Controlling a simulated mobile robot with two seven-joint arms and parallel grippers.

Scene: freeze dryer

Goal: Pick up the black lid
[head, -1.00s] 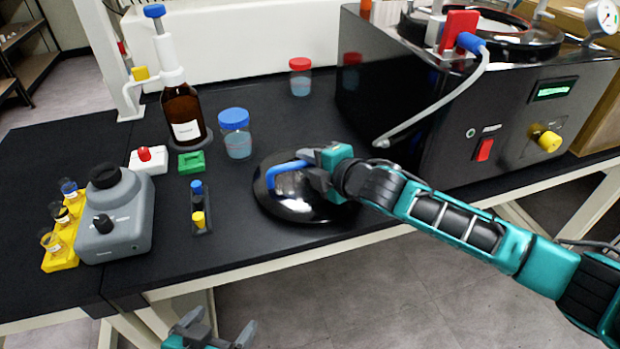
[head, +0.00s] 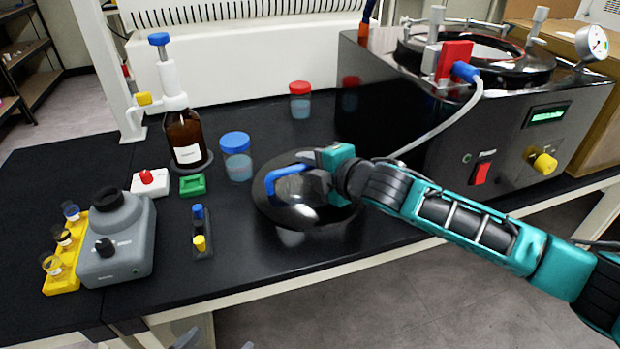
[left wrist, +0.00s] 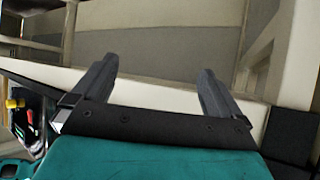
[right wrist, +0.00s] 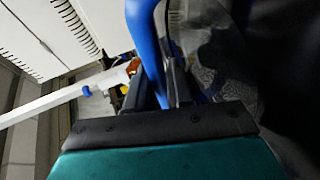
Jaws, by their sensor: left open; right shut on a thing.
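The black lid (head: 298,215) is a shiny round disc with a blue handle (head: 272,180), near the front middle of the bench. My right gripper (head: 308,180) is shut on the blue handle from the right side. In the right wrist view the blue handle (right wrist: 147,45) passes between the fingers. I cannot tell whether the lid's underside is touching the bench. My left gripper is open and empty below the bench's front edge, mostly cut off in the head view; its spread fingers show in the left wrist view (left wrist: 158,95).
The freeze dryer (head: 480,120) with its hose stands at the right. A blue-capped jar (head: 237,165), a red-capped jar (head: 300,105) and a brown bottle (head: 184,140) stand behind the lid. A small rack (head: 202,240) and a grey mixer (head: 118,245) are at left.

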